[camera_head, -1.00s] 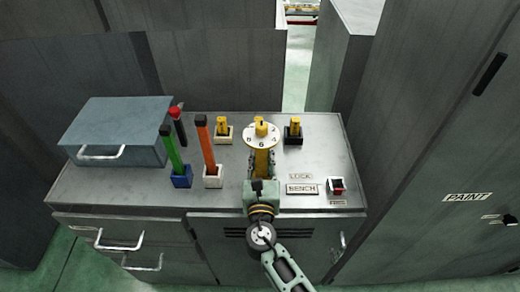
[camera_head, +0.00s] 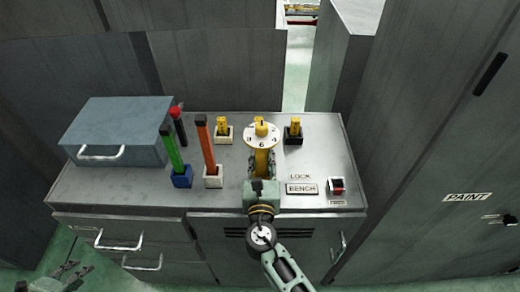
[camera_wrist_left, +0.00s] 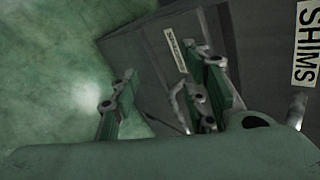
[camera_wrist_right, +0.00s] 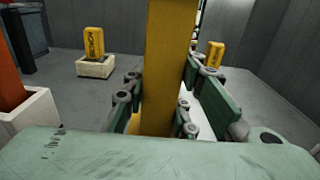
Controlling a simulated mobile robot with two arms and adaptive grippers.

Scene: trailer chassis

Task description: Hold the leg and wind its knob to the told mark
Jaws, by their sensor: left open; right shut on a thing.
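The yellow leg (camera_head: 261,161) stands upright on the bench, with a white numbered dial (camera_head: 247,134) and a yellow knob (camera_head: 261,128) at its top. My right gripper (camera_head: 261,172) is shut on the leg below the dial. The leg also fills the middle of the right wrist view (camera_wrist_right: 168,70), between the fingers. My left gripper (camera_head: 68,272) is at the lower left, below and in front of the bench. It is open and empty in the left wrist view (camera_wrist_left: 165,100). The knob's pointer is too small to read.
Two short yellow posts stand in a white block (camera_head: 222,136) and a black block (camera_head: 293,137). Green, orange and red-topped bars stand left of the leg, near a blue-grey box (camera_head: 118,122). A red switch (camera_head: 337,185) is at right. Drawer handles (camera_head: 120,240) stick out near my left gripper.

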